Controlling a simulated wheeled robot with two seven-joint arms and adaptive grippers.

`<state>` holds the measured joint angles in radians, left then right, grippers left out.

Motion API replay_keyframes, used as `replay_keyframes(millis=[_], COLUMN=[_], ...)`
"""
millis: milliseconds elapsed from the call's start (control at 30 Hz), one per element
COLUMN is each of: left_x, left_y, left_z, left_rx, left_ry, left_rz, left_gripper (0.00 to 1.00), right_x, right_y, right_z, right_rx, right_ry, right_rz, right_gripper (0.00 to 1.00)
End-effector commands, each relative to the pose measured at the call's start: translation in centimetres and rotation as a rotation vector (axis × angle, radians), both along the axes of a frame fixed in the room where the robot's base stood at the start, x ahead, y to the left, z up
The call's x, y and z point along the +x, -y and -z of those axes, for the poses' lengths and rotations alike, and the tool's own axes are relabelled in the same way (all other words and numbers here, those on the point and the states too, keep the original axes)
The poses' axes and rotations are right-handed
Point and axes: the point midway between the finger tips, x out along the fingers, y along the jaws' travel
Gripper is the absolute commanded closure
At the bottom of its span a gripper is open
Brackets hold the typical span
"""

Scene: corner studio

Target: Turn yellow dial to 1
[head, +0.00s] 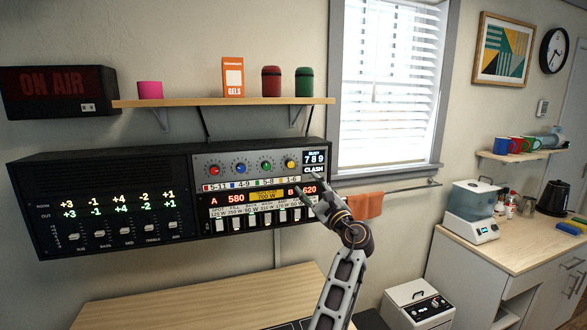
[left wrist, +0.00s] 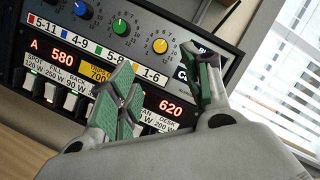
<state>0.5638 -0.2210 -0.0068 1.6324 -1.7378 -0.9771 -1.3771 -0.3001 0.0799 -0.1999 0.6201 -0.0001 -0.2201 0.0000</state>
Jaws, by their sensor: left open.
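The yellow dial (head: 290,165) is the rightmost of the coloured knobs on the grey panel of the wall rack. It shows larger in the left wrist view (left wrist: 160,46), with a "1-6" label below it. The number its pointer marks is too small to tell. My left gripper (head: 307,189) is in front of the panel, below and right of the yellow dial. In the left wrist view its two green-padded fingers (left wrist: 165,85) stand wide apart with nothing between them, and the dial lies beyond them. My right gripper is in neither view.
Red (head: 214,169), blue (head: 240,168) and green (head: 266,166) dials sit left of the yellow one. A red-lit display (head: 236,198) and white switches (head: 222,225) lie below. A shelf (head: 220,102) with cans runs above the rack. An orange towel (head: 366,205) hangs at right.

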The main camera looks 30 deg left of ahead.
Motion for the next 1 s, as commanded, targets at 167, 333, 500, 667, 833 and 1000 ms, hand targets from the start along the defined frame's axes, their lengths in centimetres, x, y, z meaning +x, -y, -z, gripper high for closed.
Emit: replay_keyframes(millis=[167,333,500,667,833,1000], left_x=[1.0,2.1,3.1,4.2,5.1,5.6], left_y=[-1.8,-3.7,-5.6,-7.4,-8.9,-9.8], left_z=[-0.9,-1.6,-2.2,-2.8,-3.3,-3.5], left_rx=[0.002,0.001,0.000,0.000,0.001,0.000], left_ry=[0.000,0.000,0.001,0.000,0.001,0.000], left_rz=[-0.002,-0.001,0.000,-0.002,-0.001,0.000], left_gripper=[0.51,0.51,0.51,0.51,0.51,0.51], right_x=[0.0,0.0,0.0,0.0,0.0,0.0], right_y=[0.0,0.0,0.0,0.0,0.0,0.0], right_z=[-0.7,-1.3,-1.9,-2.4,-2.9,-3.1], right_rx=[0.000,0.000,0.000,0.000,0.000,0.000], right_ry=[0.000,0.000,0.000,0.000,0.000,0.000], right_rz=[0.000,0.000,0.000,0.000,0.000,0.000], right_gripper=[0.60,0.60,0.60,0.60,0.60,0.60])
